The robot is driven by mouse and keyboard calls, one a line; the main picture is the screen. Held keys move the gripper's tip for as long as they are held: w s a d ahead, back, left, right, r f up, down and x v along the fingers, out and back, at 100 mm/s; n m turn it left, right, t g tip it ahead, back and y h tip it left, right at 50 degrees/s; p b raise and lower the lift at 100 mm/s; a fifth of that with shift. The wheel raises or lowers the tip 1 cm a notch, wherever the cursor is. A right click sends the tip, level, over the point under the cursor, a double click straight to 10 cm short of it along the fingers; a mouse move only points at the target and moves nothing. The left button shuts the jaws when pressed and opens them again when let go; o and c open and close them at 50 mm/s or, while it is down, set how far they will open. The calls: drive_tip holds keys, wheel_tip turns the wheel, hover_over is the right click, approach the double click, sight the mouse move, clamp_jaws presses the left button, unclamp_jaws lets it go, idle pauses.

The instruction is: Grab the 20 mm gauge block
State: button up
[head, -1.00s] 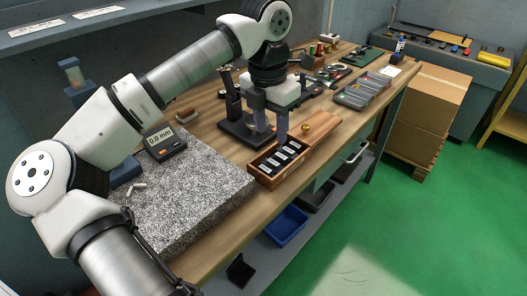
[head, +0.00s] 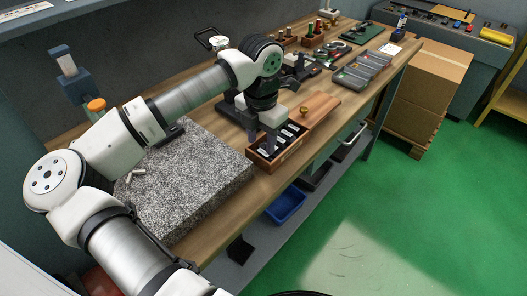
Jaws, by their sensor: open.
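An open wooden box (head: 271,168) stands near the front edge of the bench, with several gauge blocks (head: 290,132) bearing white labels in its dark insert. The labels are too small to read, so I cannot tell which is the 20 mm gauge block. My gripper (head: 261,143) is open and points down at the left end of the box, its fingers low over or at the insert. The fingers and wrist hide part of the box. I cannot tell whether a block stands between the fingers.
A wooden lid (head: 318,106) with a brass knob lies just behind the box. A speckled granite plate (head: 195,190) is at left, with small metal pieces (head: 135,174) on it. Grey trays (head: 358,72) stand farther back. A blue bin (head: 287,206) sits below.

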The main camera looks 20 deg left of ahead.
sight(263, 153)
drive_tip(key=shift+w+d+f+p, duration=0.15)
drive_tip(key=shift+f+p, duration=0.35)
drive_tip(key=shift+f, duration=1.4)
drive_tip(key=c, duration=0.8)
drive_tip(key=shift+o, duration=0.2)
